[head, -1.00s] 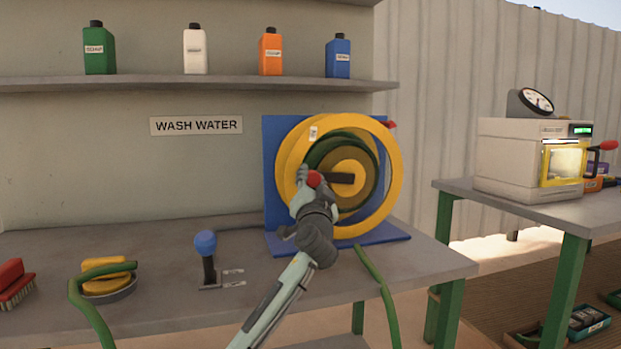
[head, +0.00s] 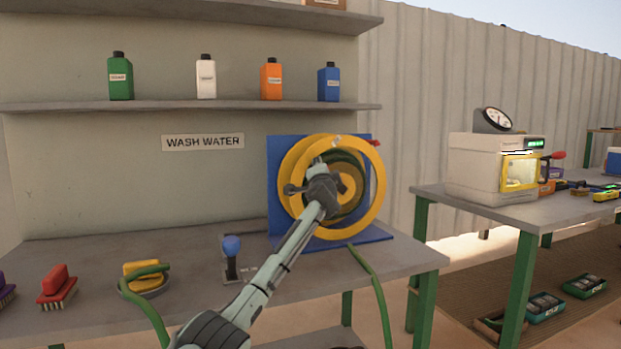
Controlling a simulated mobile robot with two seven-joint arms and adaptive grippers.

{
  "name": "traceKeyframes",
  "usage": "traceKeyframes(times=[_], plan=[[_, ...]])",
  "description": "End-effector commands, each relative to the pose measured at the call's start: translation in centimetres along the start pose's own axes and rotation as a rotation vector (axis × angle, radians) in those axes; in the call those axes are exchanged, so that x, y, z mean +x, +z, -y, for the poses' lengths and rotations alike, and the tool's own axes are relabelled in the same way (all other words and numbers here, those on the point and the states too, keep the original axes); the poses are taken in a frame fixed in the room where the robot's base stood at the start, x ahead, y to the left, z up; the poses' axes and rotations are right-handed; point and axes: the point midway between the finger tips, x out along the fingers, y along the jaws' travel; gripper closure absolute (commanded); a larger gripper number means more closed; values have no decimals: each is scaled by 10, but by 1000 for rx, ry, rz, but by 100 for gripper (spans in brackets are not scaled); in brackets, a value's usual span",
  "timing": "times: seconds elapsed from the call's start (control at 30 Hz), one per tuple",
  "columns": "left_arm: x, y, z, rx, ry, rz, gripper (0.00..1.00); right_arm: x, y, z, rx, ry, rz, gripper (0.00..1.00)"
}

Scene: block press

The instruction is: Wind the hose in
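The hose reel has a yellow rim (head: 379,190) and stands on a blue mount (head: 275,150) at the right of the bench. Dark green hose (head: 362,172) is wound inside it. A green hose (head: 374,280) hangs over the bench's front edge below the reel. The crank and its red knob are hidden by my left gripper (head: 318,162), which is in front of the reel's middle. I cannot tell whether its fingers are closed on the knob. A small red part (head: 374,142) shows at the reel's upper right. My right gripper is not in view.
On the bench (head: 110,308) stand a blue-knobbed lever (head: 232,250), a yellow sponge with green hose over it (head: 142,270) and a red brush (head: 57,285). Several bottles stand on the shelf (head: 190,106). A second table (head: 545,208) at the right holds a white oven-like machine (head: 473,165).

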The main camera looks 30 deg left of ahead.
Motion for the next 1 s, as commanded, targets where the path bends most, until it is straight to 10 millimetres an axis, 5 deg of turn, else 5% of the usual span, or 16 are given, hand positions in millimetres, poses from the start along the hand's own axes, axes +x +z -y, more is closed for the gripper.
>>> traceKeyframes(times=[0.5, 1.0], plan=[[5, -23, 14, 222, 91, 7, 100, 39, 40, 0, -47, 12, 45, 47], [4, -24, 14, 239, 98, 7, 100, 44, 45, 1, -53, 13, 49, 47]])
